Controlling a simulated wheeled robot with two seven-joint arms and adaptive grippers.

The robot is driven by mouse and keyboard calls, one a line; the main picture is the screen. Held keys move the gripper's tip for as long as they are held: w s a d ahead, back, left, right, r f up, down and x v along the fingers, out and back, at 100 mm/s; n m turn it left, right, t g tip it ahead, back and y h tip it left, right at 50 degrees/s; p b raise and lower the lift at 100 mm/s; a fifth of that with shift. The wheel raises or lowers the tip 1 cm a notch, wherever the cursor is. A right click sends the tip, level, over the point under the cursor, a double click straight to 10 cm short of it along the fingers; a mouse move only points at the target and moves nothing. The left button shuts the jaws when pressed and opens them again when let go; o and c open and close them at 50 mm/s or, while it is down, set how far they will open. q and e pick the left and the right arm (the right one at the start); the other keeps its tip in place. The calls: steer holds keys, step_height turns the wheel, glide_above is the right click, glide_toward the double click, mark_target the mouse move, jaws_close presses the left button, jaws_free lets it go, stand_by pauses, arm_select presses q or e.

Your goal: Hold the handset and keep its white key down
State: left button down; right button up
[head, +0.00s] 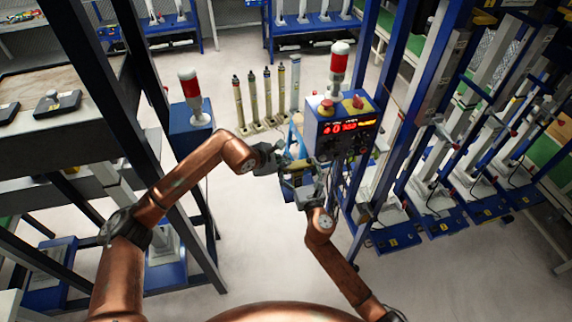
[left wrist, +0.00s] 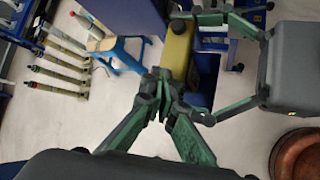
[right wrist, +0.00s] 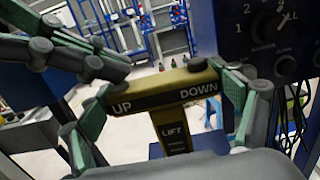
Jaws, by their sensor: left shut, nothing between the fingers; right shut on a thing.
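The handset (right wrist: 170,103) is a yellow T-shaped body with a black band marked UP and DOWN and a LIFT label on its stem. My right gripper (right wrist: 165,110) is shut on it, with a green-lined finger at each end of the crossbar. The handset's yellow side (left wrist: 178,48) shows in the left wrist view. My left gripper (left wrist: 158,82) is shut and empty, its fingertips close beside the handset; I cannot tell whether they touch it. Both grippers meet in the head view, left (head: 281,156) and right (head: 303,190). I cannot make out the white key.
A control box (head: 342,128) with a red display and dial stands just right of the grippers, topped by a red-white lamp (head: 340,60). Blue columns rise at right. Pale floor lies below.

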stand_by(0.3)
arm_select(q)
steer(key=shift+r, duration=0.9)
steer(key=shift+r, duration=0.15)
steer(key=shift+r, duration=2.4)
arm_select(e)
steer(key=o, duration=1.2)
